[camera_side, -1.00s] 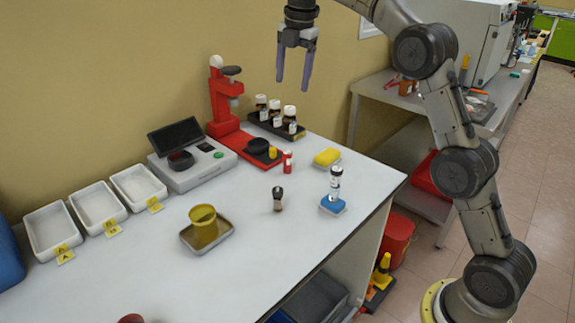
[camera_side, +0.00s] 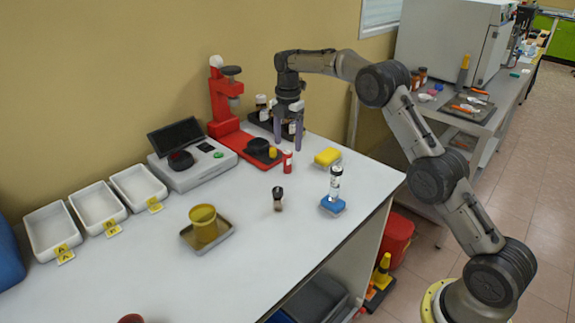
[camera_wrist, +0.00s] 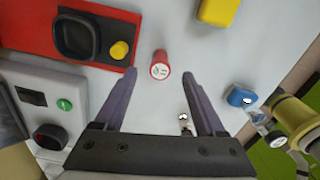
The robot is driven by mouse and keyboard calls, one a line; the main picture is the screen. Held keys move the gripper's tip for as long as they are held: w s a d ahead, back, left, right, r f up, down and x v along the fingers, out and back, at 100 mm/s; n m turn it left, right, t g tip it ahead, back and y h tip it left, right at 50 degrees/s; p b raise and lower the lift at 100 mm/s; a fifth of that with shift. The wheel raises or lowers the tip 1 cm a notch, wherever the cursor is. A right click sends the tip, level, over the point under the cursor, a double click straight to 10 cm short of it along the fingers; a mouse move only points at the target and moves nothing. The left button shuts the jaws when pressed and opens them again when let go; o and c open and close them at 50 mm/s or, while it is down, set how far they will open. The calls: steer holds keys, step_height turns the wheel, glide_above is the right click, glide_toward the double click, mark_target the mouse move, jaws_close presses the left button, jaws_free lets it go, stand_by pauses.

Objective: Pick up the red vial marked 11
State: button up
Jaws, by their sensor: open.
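The red vial (camera_side: 287,162) stands upright on the white table, just right of the red stand's base. My gripper (camera_side: 288,147) is open and empty, pointing down, above and slightly behind the vial in the side view. In the wrist view my gripper (camera_wrist: 160,74) shows both fingers spread, one on each side of the vial, with no visible contact.
The red stand (camera_side: 222,110) is close on the left, and dark bottles (camera_side: 262,103) stand behind my gripper.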

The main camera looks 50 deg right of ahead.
mark_target(288, 152)
steer(key=shift+a+f, duration=0.15)
steer(key=shift+f, duration=2.95)
jaws_close()
